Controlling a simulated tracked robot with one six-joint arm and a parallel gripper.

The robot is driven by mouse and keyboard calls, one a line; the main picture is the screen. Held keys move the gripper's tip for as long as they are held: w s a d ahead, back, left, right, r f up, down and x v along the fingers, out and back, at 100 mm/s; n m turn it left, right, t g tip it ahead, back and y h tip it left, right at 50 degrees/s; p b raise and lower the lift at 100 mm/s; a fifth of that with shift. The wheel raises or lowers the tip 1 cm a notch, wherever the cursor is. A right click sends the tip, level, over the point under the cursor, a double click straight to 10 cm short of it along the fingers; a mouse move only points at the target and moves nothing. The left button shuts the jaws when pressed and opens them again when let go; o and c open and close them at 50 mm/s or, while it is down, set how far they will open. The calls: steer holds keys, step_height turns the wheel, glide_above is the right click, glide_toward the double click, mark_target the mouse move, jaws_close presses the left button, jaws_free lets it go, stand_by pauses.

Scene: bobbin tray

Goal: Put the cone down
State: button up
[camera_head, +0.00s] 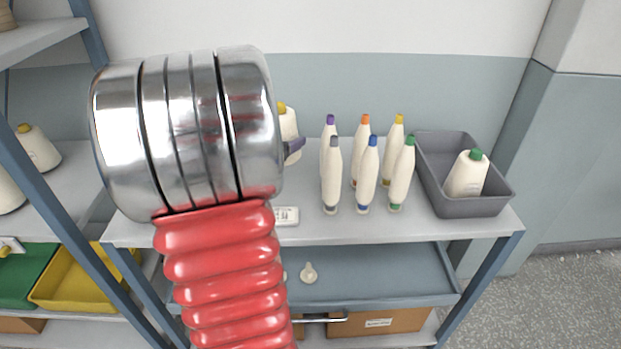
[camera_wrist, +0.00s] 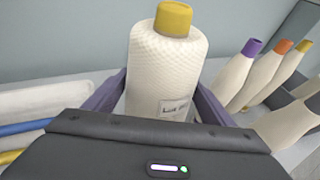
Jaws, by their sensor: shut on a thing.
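A white yarn cone with a yellow top (camera_wrist: 165,70) and a small printed label stands upright between the purple fingers of my gripper (camera_wrist: 158,100) in the wrist view. The gripper is shut on it. In the head view the cone (camera_head: 288,122) shows only in part, with one purple finger at its right side. My arm hides the rest of the cone and most of the gripper. The cone's base is hidden in both views, so I cannot tell whether it touches the grey shelf top (camera_head: 400,228).
Several slim bobbins with coloured tips (camera_head: 366,172) stand right of the cone. A grey tray (camera_head: 468,207) at the right end holds a green-topped cone (camera_head: 467,174). A small white label block (camera_head: 286,215) lies near the front edge. Left is a shelf rack with a yellow bin (camera_head: 68,280).

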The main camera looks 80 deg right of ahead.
steer(key=shift+f, duration=3.05)
steer(key=shift+f, duration=1.9)
steer(key=shift+f, duration=0.1)
steer(key=o, duration=1.3)
steer(key=shift+w+a+r, duration=0.15)
steer(key=shift+a+r, duration=0.15)
steer(key=shift+a, duration=0.2)
steer(key=v, duration=1.1)
